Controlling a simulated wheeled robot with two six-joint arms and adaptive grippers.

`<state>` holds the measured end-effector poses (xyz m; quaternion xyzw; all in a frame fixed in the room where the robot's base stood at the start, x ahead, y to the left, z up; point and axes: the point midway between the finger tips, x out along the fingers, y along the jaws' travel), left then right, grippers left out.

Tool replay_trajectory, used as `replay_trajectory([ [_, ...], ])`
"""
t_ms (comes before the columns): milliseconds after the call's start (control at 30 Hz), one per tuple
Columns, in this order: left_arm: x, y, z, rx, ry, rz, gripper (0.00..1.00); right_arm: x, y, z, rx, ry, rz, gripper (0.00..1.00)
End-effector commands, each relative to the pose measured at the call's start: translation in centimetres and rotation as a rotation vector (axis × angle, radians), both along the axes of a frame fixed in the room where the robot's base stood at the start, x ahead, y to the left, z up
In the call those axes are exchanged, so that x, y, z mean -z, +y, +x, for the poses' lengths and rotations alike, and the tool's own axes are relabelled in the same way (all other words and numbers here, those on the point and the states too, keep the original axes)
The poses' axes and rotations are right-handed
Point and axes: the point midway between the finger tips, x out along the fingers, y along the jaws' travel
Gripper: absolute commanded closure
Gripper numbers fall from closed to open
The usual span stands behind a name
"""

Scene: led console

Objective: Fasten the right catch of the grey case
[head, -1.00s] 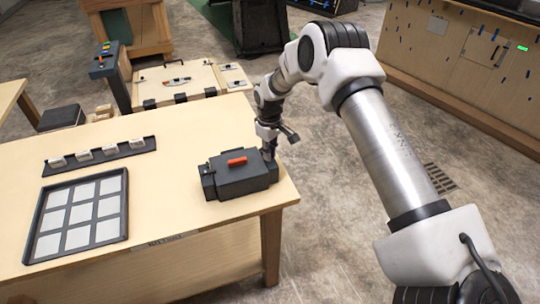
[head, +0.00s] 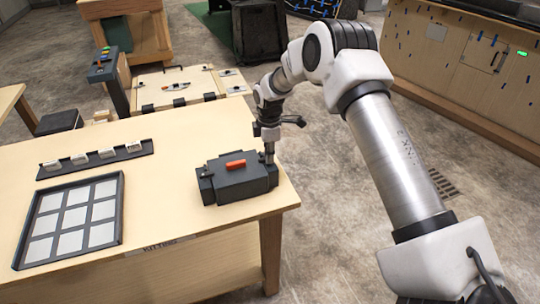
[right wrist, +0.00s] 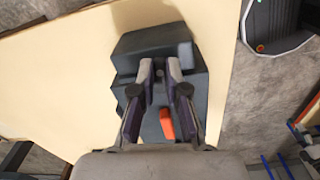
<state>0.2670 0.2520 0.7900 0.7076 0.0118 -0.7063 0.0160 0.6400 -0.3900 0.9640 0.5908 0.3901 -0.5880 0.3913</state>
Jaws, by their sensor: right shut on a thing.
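The grey case (head: 235,183) lies closed on the table, with an orange-red handle (head: 235,164) on its lid. It also fills the middle of the right wrist view (right wrist: 150,45). My right gripper (head: 269,161) points down at the right end of the case. In the right wrist view its fingertips (right wrist: 160,66) are close together over the dark case. It is shut on the right catch, which the fingers mostly hide. I cannot tell the catch's exact position. My left gripper is not in view.
The case stands near the right front corner of the wooden table (head: 180,225). A tray with pale squares (head: 118,222) and a dark rack with small white blocks (head: 97,161) lie to the left. A wooden panel (head: 178,80) is behind the table.

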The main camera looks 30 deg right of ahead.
Motion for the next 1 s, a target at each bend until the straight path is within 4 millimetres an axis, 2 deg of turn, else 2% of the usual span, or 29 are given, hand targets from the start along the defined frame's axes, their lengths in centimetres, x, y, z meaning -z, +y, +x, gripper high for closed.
replay_trajectory([
  [333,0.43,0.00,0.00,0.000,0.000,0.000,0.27,0.36,0.15,-0.22,-0.154,0.007,0.002,1.00],
  [867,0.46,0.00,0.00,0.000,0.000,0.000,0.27,0.39,0.17,-0.30,-0.181,0.009,0.002,1.00],
  [900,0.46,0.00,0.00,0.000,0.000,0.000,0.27,0.39,0.17,-0.30,-0.181,0.009,0.002,0.76],
  [933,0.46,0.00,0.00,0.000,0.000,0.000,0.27,0.38,0.16,-0.28,-0.181,0.009,0.002,0.65],
  [1000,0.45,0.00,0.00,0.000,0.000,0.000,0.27,0.32,0.13,-0.24,-0.180,0.008,0.001,0.61],
])
